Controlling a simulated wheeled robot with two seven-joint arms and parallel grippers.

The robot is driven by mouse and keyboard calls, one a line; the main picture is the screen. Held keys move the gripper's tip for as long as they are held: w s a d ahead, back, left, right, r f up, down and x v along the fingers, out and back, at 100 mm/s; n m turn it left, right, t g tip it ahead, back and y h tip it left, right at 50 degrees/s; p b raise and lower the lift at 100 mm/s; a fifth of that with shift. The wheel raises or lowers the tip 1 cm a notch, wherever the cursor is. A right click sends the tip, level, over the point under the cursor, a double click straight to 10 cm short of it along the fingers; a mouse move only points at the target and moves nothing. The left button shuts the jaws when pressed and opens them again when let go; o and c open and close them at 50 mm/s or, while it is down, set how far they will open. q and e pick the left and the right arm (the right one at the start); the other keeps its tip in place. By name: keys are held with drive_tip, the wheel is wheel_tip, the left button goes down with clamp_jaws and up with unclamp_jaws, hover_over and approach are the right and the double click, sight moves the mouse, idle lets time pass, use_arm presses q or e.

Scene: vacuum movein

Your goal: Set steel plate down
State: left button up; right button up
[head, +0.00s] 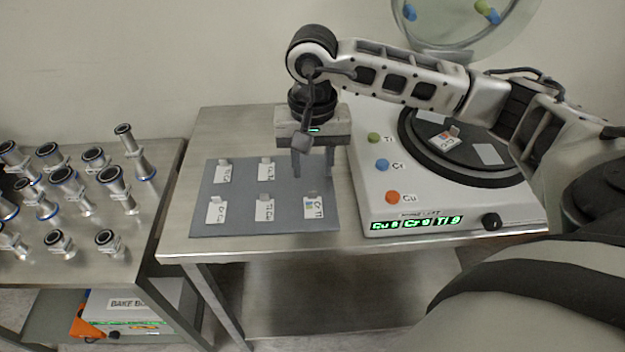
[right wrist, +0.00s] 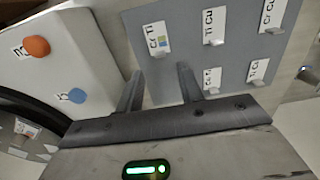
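Several small steel plates with white labels and raised tabs lie on the grey mat (head: 240,200). My right gripper (head: 313,172) points down over the mat's back right part. Its two fingers are apart, with nothing seen between them in the right wrist view (right wrist: 158,80). Another labelled plate (head: 445,138) lies on the round dark platter (head: 420,128). My left gripper is not in view.
The white machine (head: 375,205) with coloured Ti, Cr and Cu buttons and a green display stands right of the mat. A glass dome (head: 460,40) is raised behind it. Several metal flanged fittings (head: 65,185) crowd the left table. Bare steel table shows around the mat.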

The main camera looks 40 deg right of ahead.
sight(312, 192)
wheel_tip(312, 192, up, 6)
drive_tip(key=shift+r, duration=0.2)
idle(0.5)
